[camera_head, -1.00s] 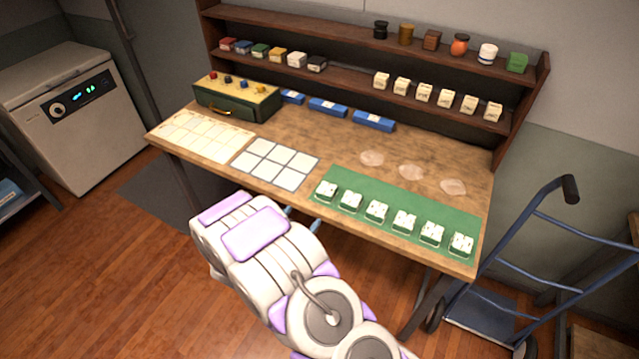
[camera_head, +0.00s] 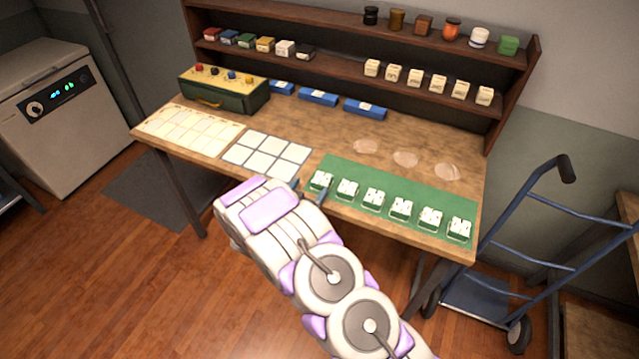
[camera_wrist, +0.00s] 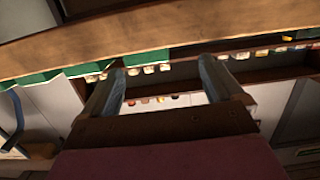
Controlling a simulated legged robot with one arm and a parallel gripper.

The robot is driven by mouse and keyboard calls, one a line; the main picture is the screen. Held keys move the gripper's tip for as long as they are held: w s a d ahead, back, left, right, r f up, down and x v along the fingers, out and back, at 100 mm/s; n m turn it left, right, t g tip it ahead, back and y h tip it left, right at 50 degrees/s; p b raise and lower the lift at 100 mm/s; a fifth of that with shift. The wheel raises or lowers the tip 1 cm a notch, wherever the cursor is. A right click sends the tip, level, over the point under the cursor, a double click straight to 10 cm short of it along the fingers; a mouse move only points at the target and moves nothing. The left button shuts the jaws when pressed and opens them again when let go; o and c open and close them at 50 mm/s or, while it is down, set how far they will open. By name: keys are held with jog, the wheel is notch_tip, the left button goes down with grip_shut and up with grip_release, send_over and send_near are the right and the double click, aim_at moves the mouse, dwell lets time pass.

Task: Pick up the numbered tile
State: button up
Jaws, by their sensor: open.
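Several small white tiles with dark markings stand in a row along the green mat (camera_head: 400,183) at the table's front right. The leftmost tile (camera_head: 320,179) is closest to my gripper (camera_head: 309,190); the rightmost tile (camera_head: 460,228) is farthest. The markings are too small to read. My gripper is open and empty at the table's front edge, its two blue-grey fingers close to the leftmost tile. I cannot tell whether they touch it. In the wrist view, my gripper (camera_wrist: 162,70) shows its fingers spread with nothing clearly between them.
A blue-edged white grid (camera_head: 267,156) and a cream grid sheet (camera_head: 190,131) lie left of the mat. A green box with knobs (camera_head: 225,92) stands behind. The back shelf (camera_head: 340,62) holds blocks and jars. A blue hand truck (camera_head: 510,258) stands right.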

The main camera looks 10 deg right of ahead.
aim_at(319, 184)
jog(key=shift+w+d+f, duration=0.1)
jog(key=shift+w+d, duration=0.1)
jog(key=shift+w, duration=0.2)
jog(key=w+d, duration=0.1)
jog(key=w+d+b, duration=0.1)
jog(key=d, duration=0.1)
jog(key=w+d+f, duration=0.1)
jog(key=d, duration=0.1)
jog(key=shift+w+b, duration=0.1)
jog(key=shift+b, duration=0.2)
jog(key=shift+w+a, duration=0.2)
jog(key=shift+w, duration=0.2)
jog(key=shift+a, duration=0.15)
jog(key=shift+d, duration=0.55)
jog(key=c, duration=0.5)
jog(key=shift+a, duration=0.4)
jog(key=c, duration=0.7)
jog(key=shift+d, duration=0.1)
jog(key=shift+r, duration=0.1)
